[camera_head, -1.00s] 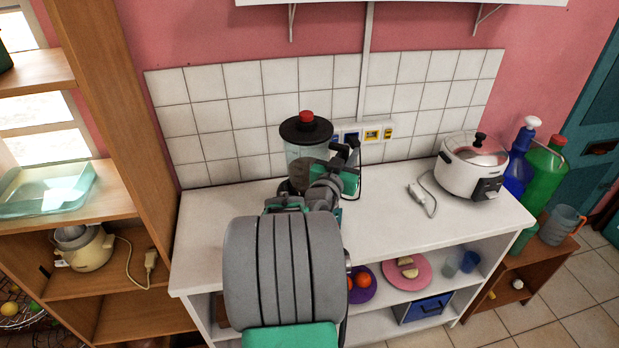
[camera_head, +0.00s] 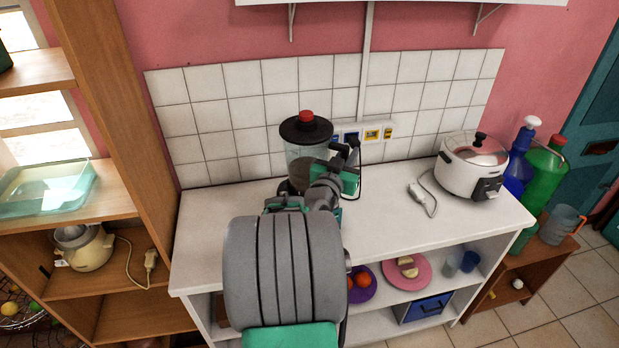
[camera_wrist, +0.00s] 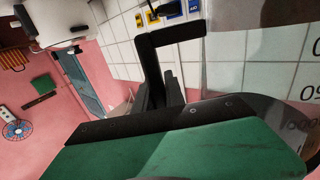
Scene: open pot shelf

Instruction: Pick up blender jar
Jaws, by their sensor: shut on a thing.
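The blender jar (camera_head: 303,153) is clear with a dark lid and a red knob. It stands upright at the back left of the white counter, before the tiled wall. My gripper (camera_head: 340,170) is at the jar's right side, where its handle is, and is shut on it. My arm hides the jar's lower part, so I cannot tell whether it is clear of what is below. In the wrist view the dark handle (camera_wrist: 155,60) rises beyond the green gripper body, and part of the clear jar (camera_wrist: 285,112) with printed marks shows at the right.
A white rice cooker (camera_head: 470,168) and a plug with a cord (camera_head: 421,196) are on the counter at the right. A wooden shelf (camera_head: 140,130) stands close on the left. A white shelf (camera_head: 400,3) hangs above. The counter's middle (camera_head: 390,215) is clear.

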